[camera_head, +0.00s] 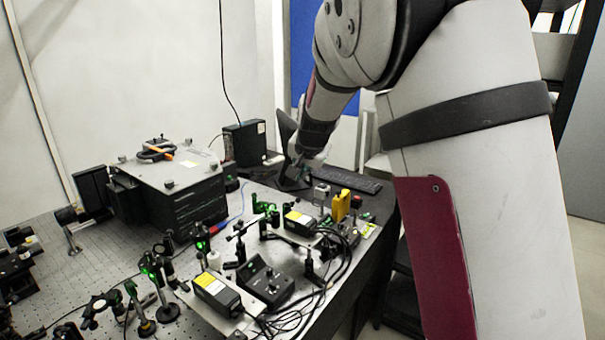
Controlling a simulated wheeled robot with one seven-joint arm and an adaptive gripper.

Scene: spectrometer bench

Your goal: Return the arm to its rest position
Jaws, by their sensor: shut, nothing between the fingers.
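My arm fills the right side of the head view, bent at the elbow high up, with its forearm reaching down and left over the far right part of the bench. My gripper (294,174) is small and dark at the end of it, pointing down near the black keyboard (352,180). It is shut and holds nothing. Its fingertips blend into the dark things behind them, so I cannot tell how far they are above the surface.
The optical bench (95,262) carries a large black box (178,196), a controller with a knob (265,284), a yellow-labelled unit (217,292), a yellow block (341,205) and several optic posts. Loose cables (318,300) lie at the right edge. Floor shows beyond my arm.

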